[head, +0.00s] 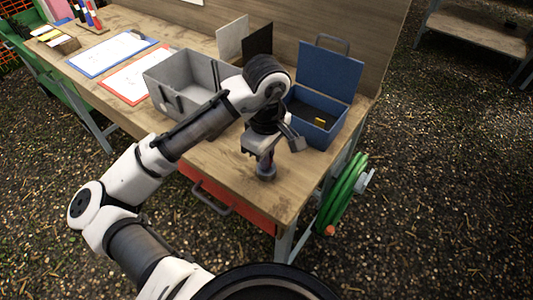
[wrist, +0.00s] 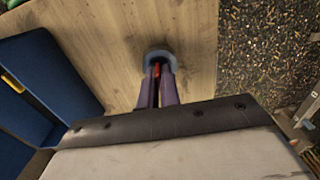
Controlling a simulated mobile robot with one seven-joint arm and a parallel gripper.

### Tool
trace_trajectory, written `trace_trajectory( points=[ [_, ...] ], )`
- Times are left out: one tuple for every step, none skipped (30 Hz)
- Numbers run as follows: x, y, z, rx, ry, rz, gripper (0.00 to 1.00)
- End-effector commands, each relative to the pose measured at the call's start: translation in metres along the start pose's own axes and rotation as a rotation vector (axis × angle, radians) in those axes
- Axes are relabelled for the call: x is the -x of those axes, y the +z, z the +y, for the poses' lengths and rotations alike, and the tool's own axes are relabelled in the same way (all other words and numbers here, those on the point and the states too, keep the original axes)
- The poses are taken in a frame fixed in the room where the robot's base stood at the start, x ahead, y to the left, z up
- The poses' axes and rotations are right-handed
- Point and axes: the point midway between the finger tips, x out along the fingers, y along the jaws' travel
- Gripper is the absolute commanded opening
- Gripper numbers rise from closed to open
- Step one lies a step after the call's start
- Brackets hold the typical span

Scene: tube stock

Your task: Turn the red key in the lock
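The red key (wrist: 156,69) shows as a thin red strip between my gripper's two fingertips in the wrist view. My gripper (wrist: 159,75) points down with its fingers close together, one on each side of the key, and looks shut on it. The round blue-grey lock (wrist: 160,54) stands on the wooden bench top just beyond the fingertips. In the head view the lock (head: 266,174) is near the bench's front right corner, directly under my gripper (head: 268,163). The fingers hide most of the key, so its turn angle cannot be told.
An open blue box (head: 318,138) with a yellow item (head: 320,121) inside stands right behind my gripper. A grey bin (head: 178,98) stands to the left. A red drawer (head: 235,203) is under the bench top, and a green hose reel (head: 342,193) hangs at the right.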

Motion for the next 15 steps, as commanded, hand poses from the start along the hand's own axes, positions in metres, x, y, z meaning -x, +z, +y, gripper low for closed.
trace_trajectory(
  points=[
    [0.0001, 0.0002, 0.0001, -0.007, 0.0, 0.0, 0.0],
    [0.0, 0.0001, 0.0, -0.009, 0.0, 0.0, 0.0],
    [-0.0001, 0.0001, 0.0, -0.01, 0.0, 0.0, 0.0],
    [-0.0002, 0.0001, 0.0, -0.009, 0.0, 0.0, 0.0],
    [-0.0002, 0.0001, 0.0, -0.009, 0.0, 0.0, 0.0],
    [-0.0002, 0.0001, 0.0, -0.009, 0.0, 0.0, 0.0],
    [-0.0001, 0.0001, 0.0, -0.009, 0.0, 0.0, 0.07],
    [-0.0001, 0.0, 0.0, -0.008, 0.0, 0.0, 0.11],
    [-0.0001, 0.0001, 0.0, -0.008, 0.0, 0.0, 0.16],
    [-0.0001, 0.0001, 0.0, -0.008, 0.0, 0.0, 0.2],
    [-0.0001, 0.0, 0.0, -0.008, 0.0, 0.0, 0.24],
    [-0.0001, 0.0, 0.0, -0.008, 0.0, 0.0, 0.29],
    [-0.0001, 0.0, 0.0, -0.008, 0.0, 0.0, 0.3],
    [-0.0001, 0.0, 0.0, -0.008, 0.0, 0.0, 0.3],
    [-0.0001, 0.0, 0.0, -0.008, 0.0, 0.0, 0.3]
  ],
)
